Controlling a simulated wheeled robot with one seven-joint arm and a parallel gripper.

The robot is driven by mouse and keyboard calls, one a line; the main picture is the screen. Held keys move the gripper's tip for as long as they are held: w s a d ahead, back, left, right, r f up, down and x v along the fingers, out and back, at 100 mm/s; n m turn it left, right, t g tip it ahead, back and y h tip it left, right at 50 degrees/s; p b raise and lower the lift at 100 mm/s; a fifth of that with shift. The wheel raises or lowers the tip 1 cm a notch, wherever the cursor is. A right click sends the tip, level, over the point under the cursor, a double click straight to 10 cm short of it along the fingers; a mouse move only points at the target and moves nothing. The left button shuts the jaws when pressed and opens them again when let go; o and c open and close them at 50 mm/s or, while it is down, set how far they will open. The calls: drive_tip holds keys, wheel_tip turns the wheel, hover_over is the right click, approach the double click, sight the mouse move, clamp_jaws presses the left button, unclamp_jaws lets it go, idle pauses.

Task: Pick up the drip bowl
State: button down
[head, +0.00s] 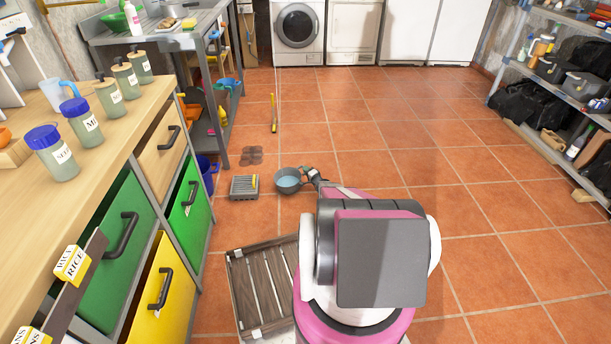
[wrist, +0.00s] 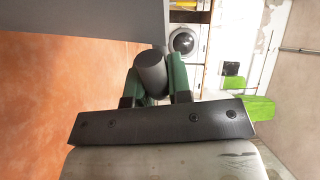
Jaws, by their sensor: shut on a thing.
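The drip bowl (head: 288,181) is a round grey bowl with a pale blue inside, in the middle of the head view, low over or on the tiled floor; I cannot tell whether it touches the tiles. My gripper (head: 314,178) is at the bowl's right side. In the wrist view my gripper (wrist: 163,75) has its green fingers shut on a dark grey round piece, which appears to be part of the bowl. A large grey surface (wrist: 70,22) at the upper left there may be the bowl's wall. My arm hides part of the floor nearer to me.
A grey ridged tray (head: 241,190) lies just left of the bowl, with a brown lobed item (head: 252,155) behind it. A slatted wooden rack (head: 250,297) is nearer. The drawer bench (head: 140,125) stands left, shelving (head: 545,80) right. The floor (head: 400,130) behind and to the right is clear.

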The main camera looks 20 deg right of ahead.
drive_tip(key=s+a+r, duration=0.4)
drive_tip(key=a+r, duration=0.4)
drive_tip(key=a, duration=0.3)
drive_tip(key=shift+s+r, duration=0.1)
